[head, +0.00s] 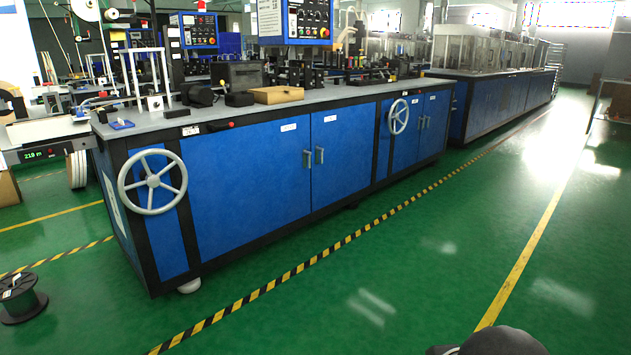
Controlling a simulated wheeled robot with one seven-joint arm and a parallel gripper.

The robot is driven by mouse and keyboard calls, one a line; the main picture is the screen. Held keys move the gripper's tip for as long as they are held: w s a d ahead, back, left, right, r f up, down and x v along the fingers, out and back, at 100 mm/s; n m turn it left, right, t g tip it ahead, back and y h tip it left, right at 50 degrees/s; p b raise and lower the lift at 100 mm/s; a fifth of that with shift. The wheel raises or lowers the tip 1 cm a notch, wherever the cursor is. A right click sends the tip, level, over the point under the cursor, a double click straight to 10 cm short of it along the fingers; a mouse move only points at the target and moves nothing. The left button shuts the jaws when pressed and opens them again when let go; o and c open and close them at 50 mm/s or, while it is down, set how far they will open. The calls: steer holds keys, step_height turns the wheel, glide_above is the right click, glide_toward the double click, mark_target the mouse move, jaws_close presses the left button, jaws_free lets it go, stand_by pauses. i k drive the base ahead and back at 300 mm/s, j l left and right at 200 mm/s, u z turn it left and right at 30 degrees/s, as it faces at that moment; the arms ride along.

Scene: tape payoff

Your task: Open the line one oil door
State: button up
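A long machine cabinet with blue doors stands across the left and middle of the head view. Its wide left door (245,190) and the door to its right (342,150) are shut, with grey handles (313,157) side by side where they meet. Small white labels (288,127) sit near the top of these doors, too small to read. A farther pair of blue doors (436,120) on the same cabinet is also shut. I cannot tell which door is the line one oil door. My gripper is not in view.
A grey handwheel (152,182) sticks out at the cabinet's left end, and a second handwheel (398,116) farther along. A black spool (20,298) stands on the floor at left. Green floor before the doors is clear, crossed by a yellow-black stripe (300,262).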

mark_target(346, 134)
steer(key=i, duration=0.65)
steer(key=i+z, duration=0.1)
steer(key=i, duration=0.55)
steer(key=i+j, duration=0.15)
steer(key=i, duration=0.5)
steer(key=i+z, duration=0.1)
steer(key=i, duration=0.6)
steer(key=i+j+z, duration=0.1)
steer(key=i, duration=0.55)
steer(key=j, duration=0.1)
